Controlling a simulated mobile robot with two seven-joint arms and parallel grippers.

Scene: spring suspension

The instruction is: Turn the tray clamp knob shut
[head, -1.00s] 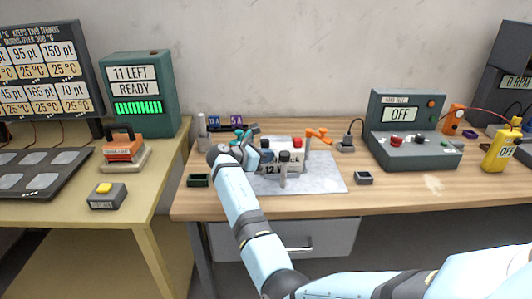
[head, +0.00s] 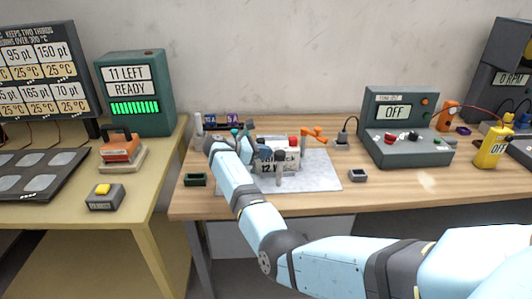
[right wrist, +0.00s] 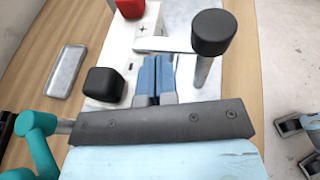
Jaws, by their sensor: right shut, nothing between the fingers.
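A round black knob (right wrist: 213,32) tops an upright metal post at the front of the white 12 V block; I take it as the tray clamp knob. In the head view its post (head: 279,180) stands at the block's front. My right gripper (right wrist: 157,62) is shut and empty, its blue fingers between the knob and the block's black terminal cap (right wrist: 103,87). The fingers look apart from the knob, though depth is hard to judge. In the head view my right gripper (head: 257,150) is partly hidden by my arm. My left gripper is out of view.
The block (head: 290,157) with a red cap (head: 293,141) stands on a grey mat (head: 322,180). An orange clamp-like piece (head: 314,132) is behind it. Teal parts (right wrist: 38,145) sit close to my gripper's left.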

